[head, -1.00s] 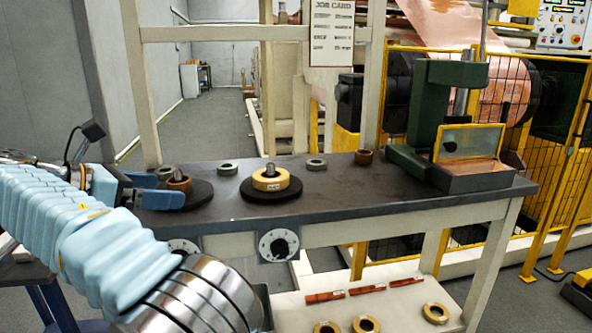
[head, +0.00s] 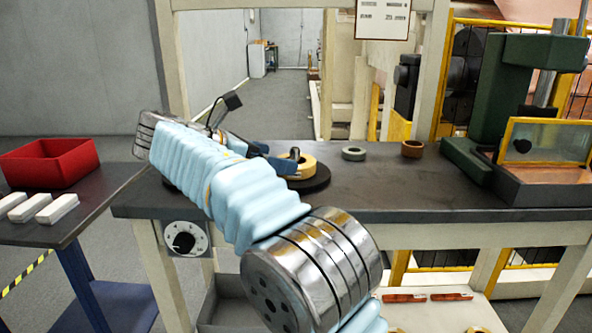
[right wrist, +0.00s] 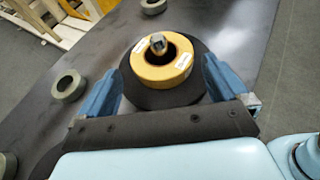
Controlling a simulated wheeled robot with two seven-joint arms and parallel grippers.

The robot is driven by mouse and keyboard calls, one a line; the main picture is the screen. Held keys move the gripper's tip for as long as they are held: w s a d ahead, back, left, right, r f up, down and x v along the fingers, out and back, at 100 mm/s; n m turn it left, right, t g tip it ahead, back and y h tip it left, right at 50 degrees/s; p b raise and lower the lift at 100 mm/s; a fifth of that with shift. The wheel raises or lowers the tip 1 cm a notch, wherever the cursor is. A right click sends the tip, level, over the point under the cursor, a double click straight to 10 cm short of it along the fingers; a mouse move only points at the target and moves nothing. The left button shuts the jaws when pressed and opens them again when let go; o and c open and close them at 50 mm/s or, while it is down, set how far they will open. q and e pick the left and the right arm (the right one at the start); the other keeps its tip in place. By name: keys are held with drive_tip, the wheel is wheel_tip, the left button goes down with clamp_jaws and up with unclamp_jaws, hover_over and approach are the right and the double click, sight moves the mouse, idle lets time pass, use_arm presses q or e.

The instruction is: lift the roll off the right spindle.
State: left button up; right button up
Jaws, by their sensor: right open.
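The roll (head: 308,168), a yellow-tan ring, sits around the metal right spindle on a black disc (head: 318,183). In the right wrist view the roll (right wrist: 160,82) shows white labels, and the spindle (right wrist: 158,43) stands up through its hole. My right gripper (head: 272,158) comes in from the left in the head view, at the roll. In the right wrist view my right gripper (right wrist: 161,68) is open, one blue finger on each side of the roll, with gaps visible. The left spindle is hidden behind my arm. My left gripper is out of view.
A green press (head: 497,110) with a yellow-framed guard stands further right. A red bin (head: 48,162) and white blocks (head: 57,208) are on the left table.

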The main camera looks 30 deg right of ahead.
drive_tip(key=b+x, duration=0.1)
drive_tip(key=x, duration=0.4)
drive_tip(key=shift+d, duration=0.15)
drive_tip(key=shift+r, duration=0.15)
drive_tip(key=c, duration=0.7)
